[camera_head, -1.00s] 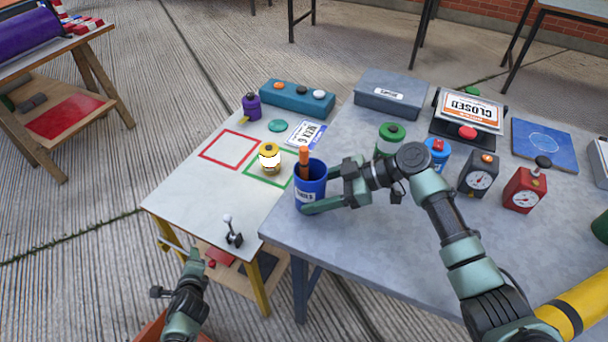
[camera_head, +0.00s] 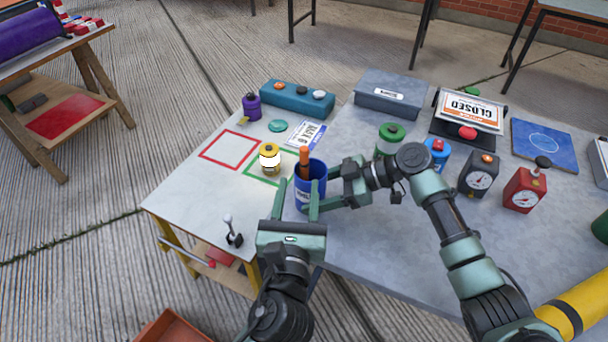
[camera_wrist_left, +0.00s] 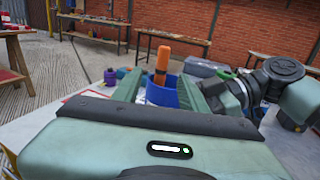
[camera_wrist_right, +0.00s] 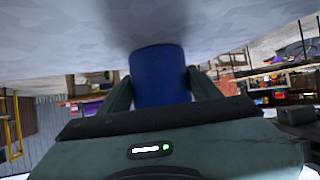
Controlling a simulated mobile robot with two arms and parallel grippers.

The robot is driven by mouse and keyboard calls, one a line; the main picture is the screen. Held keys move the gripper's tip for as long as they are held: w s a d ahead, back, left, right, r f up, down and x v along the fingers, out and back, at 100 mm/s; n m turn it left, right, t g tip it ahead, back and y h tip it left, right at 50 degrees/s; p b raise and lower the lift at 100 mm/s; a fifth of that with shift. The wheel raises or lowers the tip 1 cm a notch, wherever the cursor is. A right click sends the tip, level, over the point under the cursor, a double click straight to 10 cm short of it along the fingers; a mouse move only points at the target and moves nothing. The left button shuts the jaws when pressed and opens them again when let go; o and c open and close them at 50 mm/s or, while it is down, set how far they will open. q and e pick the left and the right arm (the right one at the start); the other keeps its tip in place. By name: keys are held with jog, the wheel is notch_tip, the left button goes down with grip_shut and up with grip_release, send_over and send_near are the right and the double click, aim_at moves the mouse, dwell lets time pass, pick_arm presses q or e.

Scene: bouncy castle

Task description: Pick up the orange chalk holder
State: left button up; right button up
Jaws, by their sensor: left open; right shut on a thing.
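The orange chalk holder (camera_head: 304,160) stands upright in a blue cup (camera_head: 318,180), its top above the rim. My left gripper (camera_head: 296,203) is open, just in front of the cup and below the holder's top. Its fingers point toward the cup, and the holder appears between them in the left wrist view.
A yellow-lidded jar (camera_head: 269,162) stands left of the cup, in the green square. A small lever (camera_head: 232,234) stands at the white table's front. The red square (camera_head: 230,150) is empty.

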aim_at(304, 163)
pick_arm(q)
jog(key=w, duration=0.6)
jog(key=shift+d, duration=0.35)
jog(key=w, duration=0.5)
jog(key=shift+w+d+r, duration=0.1)
jog(key=shift+w+r, duration=0.2)
jog(key=shift+r, duration=0.05)
grip_shut()
dwell(0.6)
